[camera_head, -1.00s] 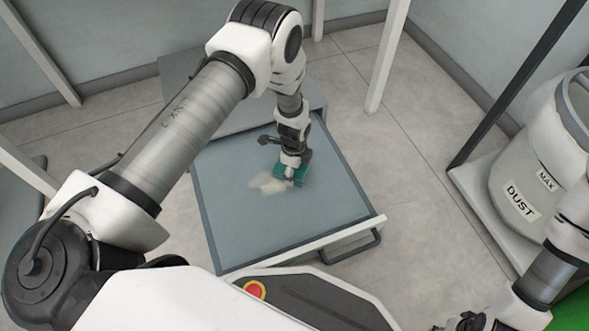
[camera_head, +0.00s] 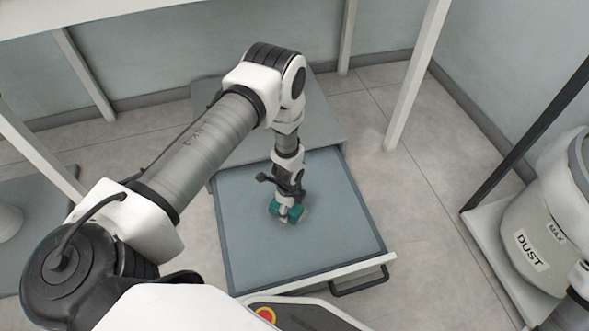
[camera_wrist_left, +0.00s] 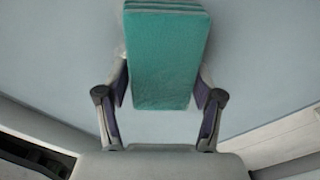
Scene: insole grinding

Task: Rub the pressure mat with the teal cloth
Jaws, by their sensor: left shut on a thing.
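The teal cloth (camera_head: 285,210) is a folded block held in my left gripper (camera_head: 287,214). In the left wrist view, the cloth (camera_wrist_left: 168,60) sits between both fingers of the left gripper (camera_wrist_left: 160,92), which are shut on it. The flat blue-grey surface in the open drawer, which I take as the pressure mat (camera_head: 340,225), lies under the cloth. The cloth is down at the mat, a little above its middle; firm contact cannot be told. The cloth and gripper hide part of the mat. My right gripper is out of view.
The drawer has a raised rim and a dark front handle (camera_head: 360,283). A white post (camera_head: 415,75) stands behind it at the right. A white bin marked DUST (camera_head: 545,225) stands at far right. The floor between is clear.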

